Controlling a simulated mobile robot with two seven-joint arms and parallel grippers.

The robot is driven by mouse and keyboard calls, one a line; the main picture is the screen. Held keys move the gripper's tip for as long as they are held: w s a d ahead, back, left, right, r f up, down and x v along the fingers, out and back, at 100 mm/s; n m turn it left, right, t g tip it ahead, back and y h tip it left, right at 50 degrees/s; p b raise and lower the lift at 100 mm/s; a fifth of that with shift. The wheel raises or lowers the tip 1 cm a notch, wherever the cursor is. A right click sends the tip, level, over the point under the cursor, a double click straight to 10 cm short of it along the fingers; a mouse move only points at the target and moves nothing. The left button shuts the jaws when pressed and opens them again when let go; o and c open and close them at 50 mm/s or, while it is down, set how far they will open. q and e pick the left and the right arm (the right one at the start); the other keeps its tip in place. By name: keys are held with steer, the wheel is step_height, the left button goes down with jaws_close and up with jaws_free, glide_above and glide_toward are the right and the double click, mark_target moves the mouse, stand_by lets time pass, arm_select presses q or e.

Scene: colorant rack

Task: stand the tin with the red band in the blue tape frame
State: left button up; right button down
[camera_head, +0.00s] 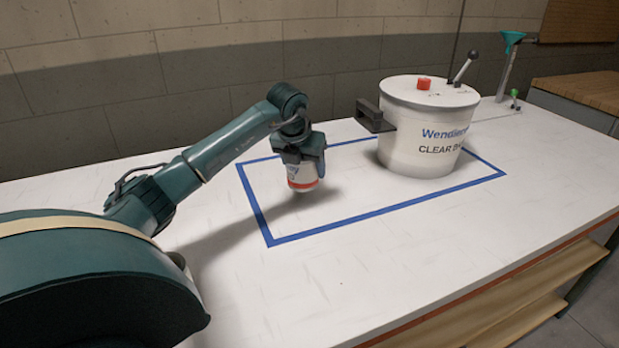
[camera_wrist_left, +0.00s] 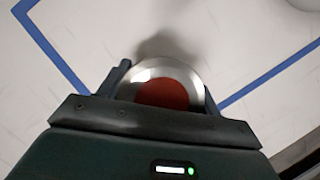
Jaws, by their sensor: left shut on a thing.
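The tin with the red band (camera_head: 303,181) is white with a red band near its bottom, and it hangs nearly upright in my left gripper (camera_head: 303,163). My left gripper is shut on it from above. The tin appears over the left part of the blue tape frame (camera_head: 350,214), with its shadow on the white surface to its lower left, so it seems held above the table. In the left wrist view the tin's round metal top (camera_wrist_left: 185,72) with a red disc sits between the fingers. The blue tape (camera_wrist_left: 52,50) shows on both sides. My right gripper is not in view.
A large white tub (camera_head: 418,140) labelled "CLEAR" with a dark side handle, red cap and lever stands at the frame's back right. The frame's left and front are clear. A teal funnel-topped stand (camera_head: 510,55) is at the far right.

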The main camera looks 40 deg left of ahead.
mark_target(305, 179)
arm_select(q)
steer(key=shift+f, duration=1.8)
steer(key=shift+f, duration=0.15)
steer(key=o, duration=1.1)
steer(key=v, duration=1.2)
